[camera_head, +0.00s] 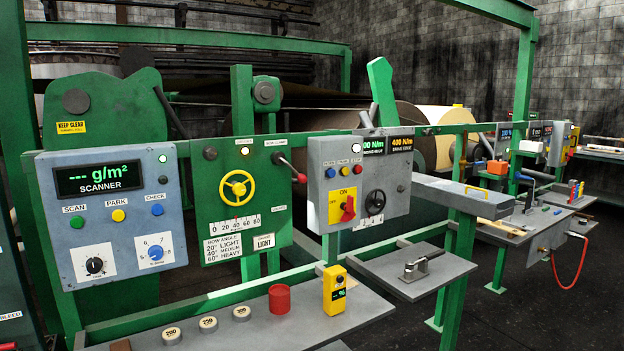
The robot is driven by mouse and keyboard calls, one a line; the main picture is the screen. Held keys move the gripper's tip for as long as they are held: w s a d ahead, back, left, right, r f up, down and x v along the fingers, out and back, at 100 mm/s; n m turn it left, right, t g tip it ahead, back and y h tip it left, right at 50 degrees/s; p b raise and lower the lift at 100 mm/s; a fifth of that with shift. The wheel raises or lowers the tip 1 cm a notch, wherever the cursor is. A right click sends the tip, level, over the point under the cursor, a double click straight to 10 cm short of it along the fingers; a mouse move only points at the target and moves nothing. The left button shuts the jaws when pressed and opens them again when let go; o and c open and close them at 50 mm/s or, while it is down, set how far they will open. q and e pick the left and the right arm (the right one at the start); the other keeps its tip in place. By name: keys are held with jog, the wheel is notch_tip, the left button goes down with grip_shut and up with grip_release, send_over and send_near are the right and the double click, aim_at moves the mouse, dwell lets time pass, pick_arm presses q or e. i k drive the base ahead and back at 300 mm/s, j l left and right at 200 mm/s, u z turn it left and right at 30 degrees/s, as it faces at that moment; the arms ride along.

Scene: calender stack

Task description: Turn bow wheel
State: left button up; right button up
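The bow wheel is a yellow spoked handwheel (237,188) on a green panel (212,222) left of centre. A scale plate (236,224) marked 0 to 80 sits just below it, with a small red pointer near 40. A label (228,247) under that lists bow angles: 20° light, 40° medium, 60° heavy. A small plate (264,241) beside it reads LIGHT. Neither of my grippers is in view, and nothing touches the wheel.
A red-knobbed lever (300,178) sticks out right of the wheel. A blue-grey scanner panel (120,215) stands left, a grey switch panel (325,215) right. Below, a grey shelf (230,333) holds weights, a red cup (279,299) and a yellow meter (335,290).

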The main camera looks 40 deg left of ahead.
aim_at(239, 189)
jog(key=u, duration=1.55)
